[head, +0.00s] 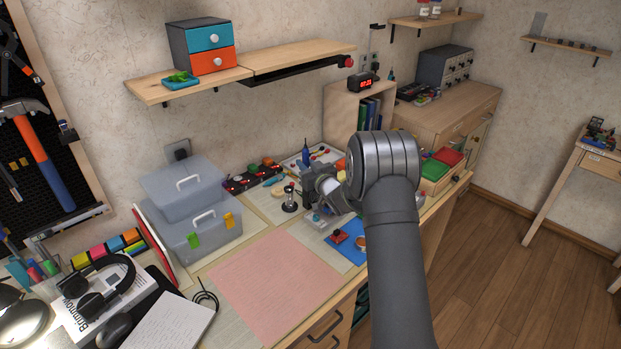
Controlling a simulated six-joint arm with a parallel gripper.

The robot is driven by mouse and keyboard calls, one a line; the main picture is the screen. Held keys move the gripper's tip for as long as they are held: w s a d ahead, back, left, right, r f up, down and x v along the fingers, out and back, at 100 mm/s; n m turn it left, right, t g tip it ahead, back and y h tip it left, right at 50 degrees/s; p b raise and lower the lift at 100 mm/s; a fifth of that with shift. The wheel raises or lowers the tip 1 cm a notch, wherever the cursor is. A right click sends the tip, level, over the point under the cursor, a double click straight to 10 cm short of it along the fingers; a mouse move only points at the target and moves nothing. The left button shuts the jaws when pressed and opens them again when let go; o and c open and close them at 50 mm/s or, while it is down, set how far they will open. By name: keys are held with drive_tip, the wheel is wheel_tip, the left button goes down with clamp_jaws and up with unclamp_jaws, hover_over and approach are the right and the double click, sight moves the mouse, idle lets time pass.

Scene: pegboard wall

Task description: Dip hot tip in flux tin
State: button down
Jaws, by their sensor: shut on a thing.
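My gripper (312,184) is over the far right part of the workbench, small in the head view and partly hidden by my own wrist. It is shut on a slim upright tool with a blue handle (306,155), which rises just above the jaws. The tool's tip is hidden or too small to make out. A small round brownish thing (361,242) lies on a blue mat (348,240) to the right of and nearer than the gripper; I cannot tell whether it is the flux tin.
A small dark stand (290,199) is close left of the gripper. A red-and-black rack (250,178) and stacked grey boxes (197,210) stand farther left. A pink mat (276,286) is bare in front. A wooden shelf (290,63) hangs above.

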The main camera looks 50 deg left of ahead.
drive_tip(key=w+d+f, duration=0.1)
drive_tip(key=d+f, duration=0.3)
drive_tip(key=d, duration=0.8)
drive_tip(key=d+f, duration=0.4)
drive_tip(key=d, duration=0.8)
drive_tip(key=shift+w+d, duration=0.3)
drive_tip(key=shift+w, duration=0.1)
drive_tip(key=shift+f, duration=0.6)
idle(0.9)
drive_tip(key=shift+r, duration=2.5)
